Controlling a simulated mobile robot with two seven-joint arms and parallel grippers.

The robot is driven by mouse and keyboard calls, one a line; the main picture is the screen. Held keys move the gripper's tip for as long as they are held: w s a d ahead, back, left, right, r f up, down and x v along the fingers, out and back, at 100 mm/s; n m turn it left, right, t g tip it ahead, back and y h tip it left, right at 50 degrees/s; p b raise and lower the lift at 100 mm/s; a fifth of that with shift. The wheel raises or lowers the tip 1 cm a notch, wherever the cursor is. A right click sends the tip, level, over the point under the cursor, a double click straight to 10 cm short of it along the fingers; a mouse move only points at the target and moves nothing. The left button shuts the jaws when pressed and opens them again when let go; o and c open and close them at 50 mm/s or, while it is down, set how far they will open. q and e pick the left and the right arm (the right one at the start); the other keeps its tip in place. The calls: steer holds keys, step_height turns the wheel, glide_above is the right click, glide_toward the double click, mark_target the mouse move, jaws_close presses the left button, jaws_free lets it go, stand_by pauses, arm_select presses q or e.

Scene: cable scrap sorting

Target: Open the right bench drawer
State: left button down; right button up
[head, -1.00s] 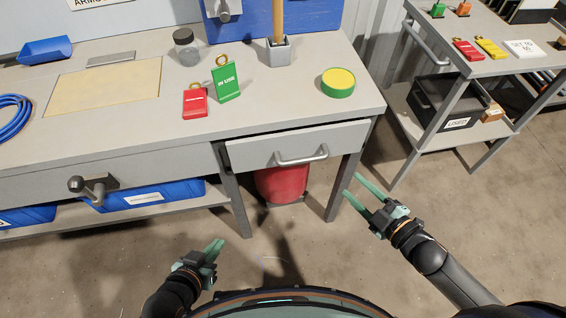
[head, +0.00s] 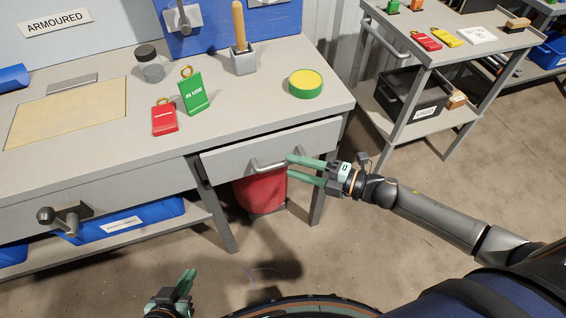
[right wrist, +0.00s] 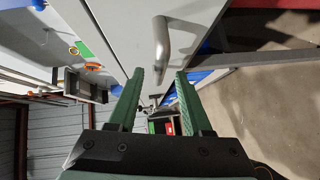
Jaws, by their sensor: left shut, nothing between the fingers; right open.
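The right bench drawer (head: 228,156) is a grey front under the right end of the bench top. It looks nearly flush with the bench frame. Its bar handle (head: 267,164) also shows in the right wrist view (right wrist: 161,45). My right gripper (head: 289,170) is open, its green fingers pointing left at the handle's right end. In the right wrist view the handle lies just beyond the fingertips (right wrist: 160,72), roughly in line with the gap; I cannot tell if a finger touches it. My left gripper (head: 188,274) is shut and empty, low in front of the bench.
On the bench top (head: 240,110) stand a green tag (head: 195,92), a red tag (head: 164,118), a yellow-green round tin (head: 305,84) and a jar (head: 149,64). A red bin (head: 262,192) stands beneath the drawer. A cart (head: 450,52) stands at right. Floor in front is clear.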

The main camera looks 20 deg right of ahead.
mark_target(283, 162)
steer(key=shift+x, duration=1.95)
steer(key=shift+c, duration=0.2)
jaws_close()
